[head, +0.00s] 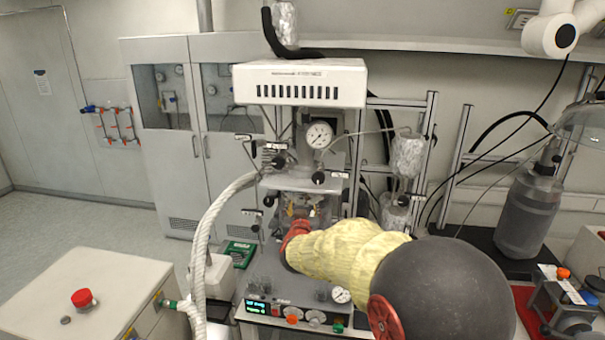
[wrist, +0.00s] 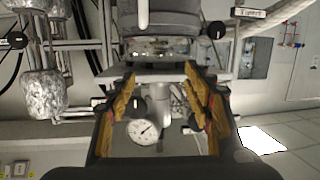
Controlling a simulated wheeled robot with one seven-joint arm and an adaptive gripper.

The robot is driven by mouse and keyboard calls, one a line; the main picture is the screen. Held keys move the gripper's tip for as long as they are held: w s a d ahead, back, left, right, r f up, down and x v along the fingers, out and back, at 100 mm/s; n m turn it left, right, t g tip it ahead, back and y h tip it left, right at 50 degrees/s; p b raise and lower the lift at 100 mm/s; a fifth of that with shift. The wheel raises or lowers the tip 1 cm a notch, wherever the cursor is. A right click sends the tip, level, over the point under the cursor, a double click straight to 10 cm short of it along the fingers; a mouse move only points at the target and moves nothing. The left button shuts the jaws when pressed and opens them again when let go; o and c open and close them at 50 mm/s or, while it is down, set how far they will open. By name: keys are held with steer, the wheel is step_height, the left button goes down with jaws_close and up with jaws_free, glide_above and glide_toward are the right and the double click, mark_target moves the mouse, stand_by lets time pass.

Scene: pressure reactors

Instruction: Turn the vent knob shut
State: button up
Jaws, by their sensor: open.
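Several small black knobs with white tags sit on the reactor. One is at the upper left (head: 278,162), one below the gauge (head: 318,178), and one lower left (head: 268,201). A black knob (wrist: 217,30) beside a white tag shows in the wrist view, which looks upside down. The tags are too small to read, so I cannot tell which is the vent knob. My gripper (head: 300,211) is in front of the reactor, below the knobs. Its two yellow-padded fingers stand apart in the wrist view (wrist: 160,76), with no knob visibly held between them.
A pressure gauge (head: 320,135) sits above the middle knob. A thick white hose (head: 208,250) runs down the left side. Foil-wrapped vessels (head: 407,155) stand at right. A bench with a red button (head: 83,298) is at lower left. Metal frames stand behind.

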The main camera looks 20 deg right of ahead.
mark_target(318, 180)
steer(key=s+d+r+h, duration=0.1)
steer(key=d+r+h, duration=0.2)
steer(key=r, duration=0.3)
steer(key=shift+t, duration=0.4)
steer(key=shift+d+r+p+x, duration=0.15)
steer(key=shift+p+x, duration=0.1)
steer(key=shift+x, duration=1.75)
steer(key=shift+d+r+p+x, duration=0.1)
steer(key=shift+p+x, duration=0.15)
steer(key=shift+x, duration=1.75)
steer(key=shift+s, duration=0.15)
steer(key=shift+c, duration=1.3)
steer(key=c, duration=0.9)
